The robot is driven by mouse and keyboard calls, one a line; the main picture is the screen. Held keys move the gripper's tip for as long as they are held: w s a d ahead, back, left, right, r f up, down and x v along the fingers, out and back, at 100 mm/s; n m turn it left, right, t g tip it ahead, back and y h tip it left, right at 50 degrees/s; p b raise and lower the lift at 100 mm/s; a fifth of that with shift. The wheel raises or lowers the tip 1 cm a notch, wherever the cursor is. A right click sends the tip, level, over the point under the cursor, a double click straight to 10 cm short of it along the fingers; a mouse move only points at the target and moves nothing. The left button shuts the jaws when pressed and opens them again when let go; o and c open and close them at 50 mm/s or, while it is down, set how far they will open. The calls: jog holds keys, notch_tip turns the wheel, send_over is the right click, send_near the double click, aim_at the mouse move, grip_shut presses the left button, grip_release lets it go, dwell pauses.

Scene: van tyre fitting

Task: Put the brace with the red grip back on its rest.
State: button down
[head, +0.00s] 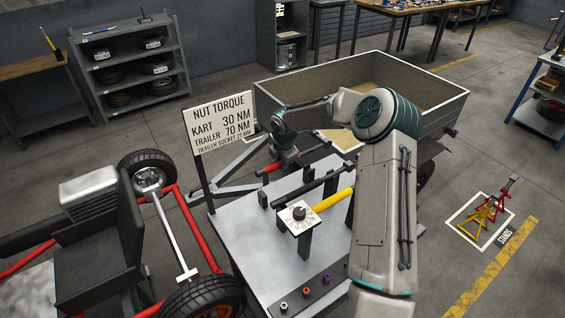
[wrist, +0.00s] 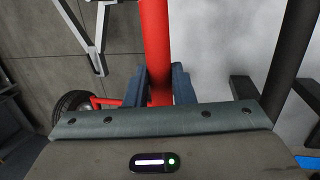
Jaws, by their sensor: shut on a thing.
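The brace with the red grip (head: 271,168) is held above the far edge of the grey bench (head: 235,240). Its red grip also runs up the wrist view (wrist: 156,40), between two blue-grey fingers. My gripper (head: 288,158) is shut around that grip; its fingers also show in the wrist view (wrist: 159,88). Dark upright rest posts (head: 262,198) stand on the bench, nearer than the held brace. A black bar (head: 305,188) lies across posts there and shows at the right of the wrist view (wrist: 293,50). The brace's far end is partly hidden by my arm.
A yellow-gripped tool (head: 334,199) lies nearer, beside a white plate with a black knob (head: 299,213). Coloured sockets (head: 306,292) line the bench front. A torque sign (head: 220,120) stands at the left rear corner. A kart (head: 150,230) is left; a trailer (head: 440,105) is behind.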

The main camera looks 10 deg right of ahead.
jog(key=shift+f+b, duration=1.65)
jog(key=shift+f, duration=1.3)
jog(key=shift+f+b, duration=0.3)
jog(key=shift+b, duration=0.1)
jog(key=shift+f+b, duration=0.75)
jog(key=shift+f, duration=0.4)
dwell(0.5)
jog(key=c, duration=1.1)
grip_release()
jog(key=shift+c, duration=0.2)
